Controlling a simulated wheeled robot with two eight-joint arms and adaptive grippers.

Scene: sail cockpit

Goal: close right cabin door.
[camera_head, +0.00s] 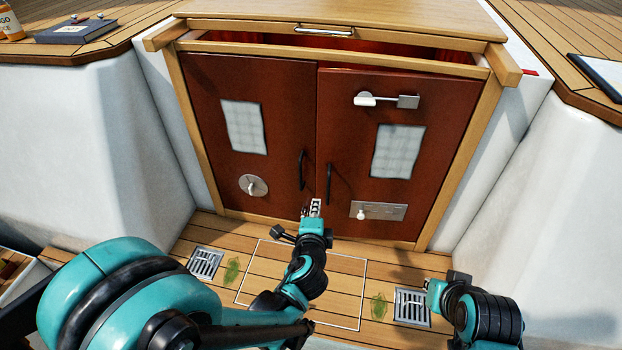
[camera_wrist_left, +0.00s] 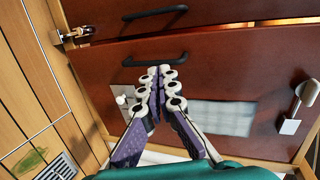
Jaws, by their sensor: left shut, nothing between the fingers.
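The right cabin door (camera_head: 350,130) is a dark red panel with a pale window, a silver latch and a black handle (camera_head: 328,184). It stands beside the left door (camera_head: 290,110) and looks nearly in line with it; I cannot tell whether it is fully shut. My left gripper (camera_head: 315,207) is shut and empty, low in front of the seam between the doors. In the left wrist view, its fingertips (camera_wrist_left: 160,70) are together just by the right door's handle (camera_wrist_left: 155,60); contact is unclear. My right gripper (camera_head: 437,290) is low at the right, and its fingers are unclear.
The wooden cabin frame (camera_head: 455,160) surrounds the doors, under a wooden hatch (camera_head: 350,15). White cockpit walls (camera_head: 90,140) stand on both sides. The wooden floor has a left drain grate (camera_head: 205,263) and a right one (camera_head: 411,308).

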